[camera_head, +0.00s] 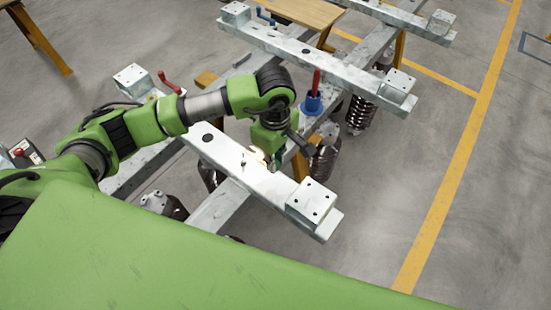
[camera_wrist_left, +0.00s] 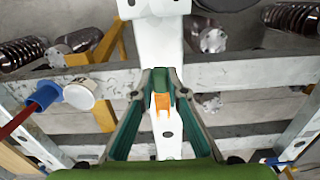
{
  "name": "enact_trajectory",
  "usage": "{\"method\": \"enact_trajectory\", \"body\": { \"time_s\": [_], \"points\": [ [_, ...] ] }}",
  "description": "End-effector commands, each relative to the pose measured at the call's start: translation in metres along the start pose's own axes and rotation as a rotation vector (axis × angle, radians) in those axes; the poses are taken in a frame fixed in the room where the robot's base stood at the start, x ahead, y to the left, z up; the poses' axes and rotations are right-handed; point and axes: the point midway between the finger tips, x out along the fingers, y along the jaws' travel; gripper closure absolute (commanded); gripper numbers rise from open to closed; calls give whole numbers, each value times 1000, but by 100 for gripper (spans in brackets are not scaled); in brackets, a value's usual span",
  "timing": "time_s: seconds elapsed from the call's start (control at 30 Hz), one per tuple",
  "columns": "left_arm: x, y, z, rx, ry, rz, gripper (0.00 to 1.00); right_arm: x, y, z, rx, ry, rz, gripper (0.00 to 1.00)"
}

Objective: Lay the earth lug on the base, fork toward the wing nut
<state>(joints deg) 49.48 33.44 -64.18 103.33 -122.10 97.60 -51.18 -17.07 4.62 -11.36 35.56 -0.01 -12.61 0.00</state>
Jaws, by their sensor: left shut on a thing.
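My left gripper (camera_head: 270,158) is over the near pale metal beam (camera_head: 222,150) in the head view. In the left wrist view, the gripper (camera_wrist_left: 160,84) is shut on the small copper-orange earth lug (camera_wrist_left: 162,102). The lug lies in line with the white beam (camera_wrist_left: 166,145) behind it; whether it touches the beam I cannot tell. In the head view, a small dark upright stud (camera_head: 243,161), perhaps the wing nut, stands on the beam just left of the gripper. My right gripper is not in view.
A blue cup with a red-handled tool (camera_head: 313,103) sits on the frame to the right of the gripper. A block with holes (camera_head: 312,201) sits at the beam's near end. Dark coil springs (camera_head: 361,114) hang below the frame. Floor at the right is clear.

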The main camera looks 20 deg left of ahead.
Motion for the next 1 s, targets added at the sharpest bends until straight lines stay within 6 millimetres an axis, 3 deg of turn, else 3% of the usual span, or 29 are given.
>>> {"method": "enact_trajectory", "body": {
  "time_s": [0.37,1.0],
  "points": [
    [20,-1,1,-23,-1,-2,100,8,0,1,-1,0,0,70],
    [85,0,1,-21,0,-1,100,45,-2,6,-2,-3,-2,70]
  ]
}}
